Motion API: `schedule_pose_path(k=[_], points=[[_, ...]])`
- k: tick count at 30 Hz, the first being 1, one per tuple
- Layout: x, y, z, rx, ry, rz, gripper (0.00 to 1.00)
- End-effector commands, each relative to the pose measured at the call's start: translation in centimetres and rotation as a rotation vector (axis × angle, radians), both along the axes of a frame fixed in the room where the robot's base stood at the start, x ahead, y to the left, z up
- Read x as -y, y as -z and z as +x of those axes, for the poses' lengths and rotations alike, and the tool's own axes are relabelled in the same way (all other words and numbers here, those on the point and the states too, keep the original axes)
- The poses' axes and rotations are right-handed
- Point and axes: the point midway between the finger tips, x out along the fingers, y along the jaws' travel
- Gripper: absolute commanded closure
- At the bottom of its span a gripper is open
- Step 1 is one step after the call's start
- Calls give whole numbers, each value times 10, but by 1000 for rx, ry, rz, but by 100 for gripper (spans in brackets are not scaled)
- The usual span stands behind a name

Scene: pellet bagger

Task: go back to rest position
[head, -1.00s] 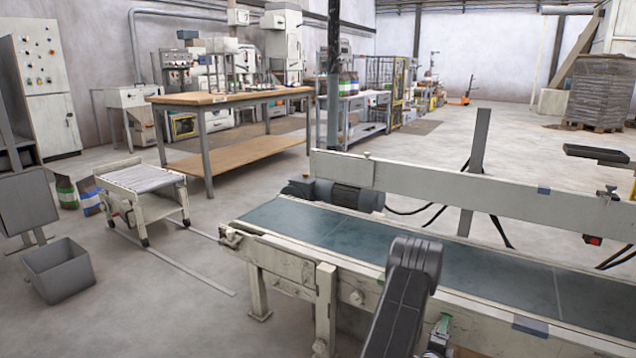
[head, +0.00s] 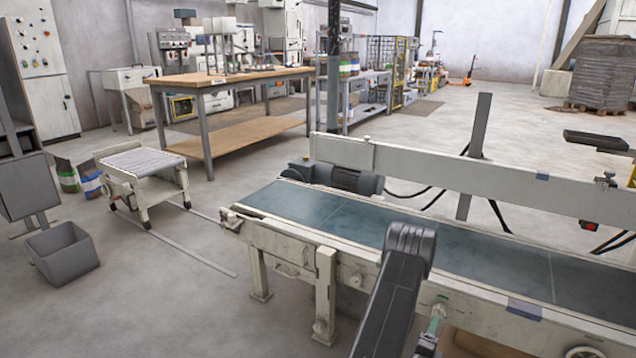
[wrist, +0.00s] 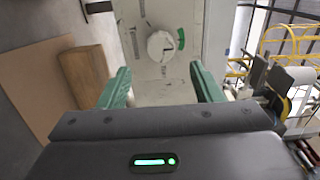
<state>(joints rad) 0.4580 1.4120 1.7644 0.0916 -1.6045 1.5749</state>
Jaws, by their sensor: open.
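My gripper (wrist: 161,90) shows in the wrist view with its two green fingers spread wide apart. Nothing is between the fingers. Beyond them is a pale machine panel with a round white knob (wrist: 160,46) and a small green piece beside it. In the head view my dark arm rises at the bottom centre, in front of the conveyor (head: 330,213).
The conveyor's pale frame runs close along the right. A grey bin (head: 63,254) and a small roller stand (head: 145,171) are on the left. A wooden workbench (head: 235,79) stands behind. Floor at front left is clear.

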Motion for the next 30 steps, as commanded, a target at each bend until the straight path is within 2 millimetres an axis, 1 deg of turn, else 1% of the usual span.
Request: schedule_pose_path(k=[1, 3, 12, 13, 15, 30], points=[[6, 1, 10, 4, 1, -3, 41], [14, 1, 22, 5, 1, -3, 41], [46, 1, 73, 5, 1, -4, 41], [47, 0, 75, -2, 1, -11, 41], [45, -1, 73, -39, 1, -63, 41], [45, -2, 73, -254, 0, -416, 41]])
